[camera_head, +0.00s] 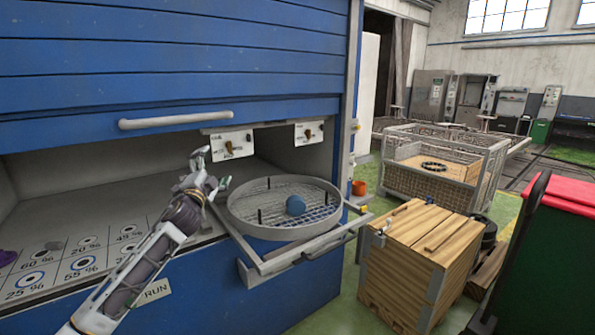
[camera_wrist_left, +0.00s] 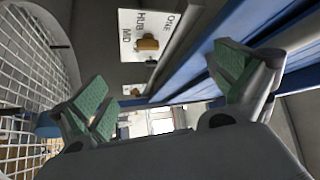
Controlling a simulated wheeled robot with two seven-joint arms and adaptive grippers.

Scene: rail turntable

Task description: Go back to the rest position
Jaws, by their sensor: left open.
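My left gripper (camera_head: 207,172) is open and empty in the head view. It is raised in front of the blue cabinet opening, left of a round mesh basket (camera_head: 245,226). In the left wrist view its two green-padded fingers (camera_wrist_left: 165,90) stand wide apart with nothing between them. A white label plate with a brass knob (camera_wrist_left: 147,44) shows beyond the fingers; in the head view a similar plate (camera_head: 231,145) hangs under the raised shutter, just right of the gripper. My right gripper is not in view.
The basket sits on a pulled-out rail frame (camera_head: 290,262). The blue shutter (camera_head: 170,60) with its grey handle (camera_head: 175,121) hangs above. Percent-marked spots cover the cabinet floor at left. A wooden crate (camera_head: 415,250), a wire cage (camera_head: 440,165) and a red-lidded bin (camera_head: 570,190) stand at right.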

